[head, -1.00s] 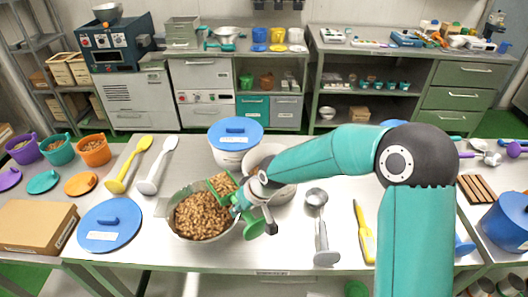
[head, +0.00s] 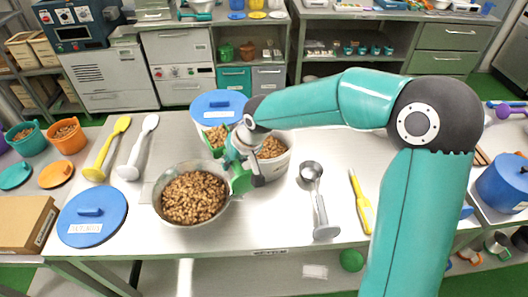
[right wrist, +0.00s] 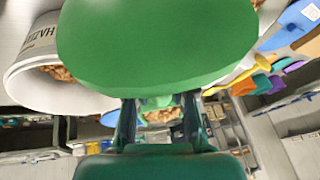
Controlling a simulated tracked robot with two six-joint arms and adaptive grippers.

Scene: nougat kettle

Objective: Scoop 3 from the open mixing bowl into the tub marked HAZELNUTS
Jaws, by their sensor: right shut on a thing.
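The open metal mixing bowl (head: 171,174) stands on the table in the head view, filled with brown nuts. The white tub marked HAZELNUTS (head: 277,171) stands behind it to the right, open, with nuts inside. Its label is partly readable in the right wrist view (right wrist: 38,42). My right gripper (head: 243,163) is shut on a green scoop (head: 240,183) between bowl and tub. Nuts show at the scoop's far end. In the right wrist view the scoop (right wrist: 155,42) fills the upper middle, hiding its contents. My left gripper is not in view.
A tub with a blue lid (head: 220,103) stands behind the scoop. A loose blue lid (head: 92,216), yellow (head: 106,150) and white (head: 138,148) utensils lie left. A metal scoop (head: 318,195) and yellow utensil (head: 360,203) lie right. Table between them is clear.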

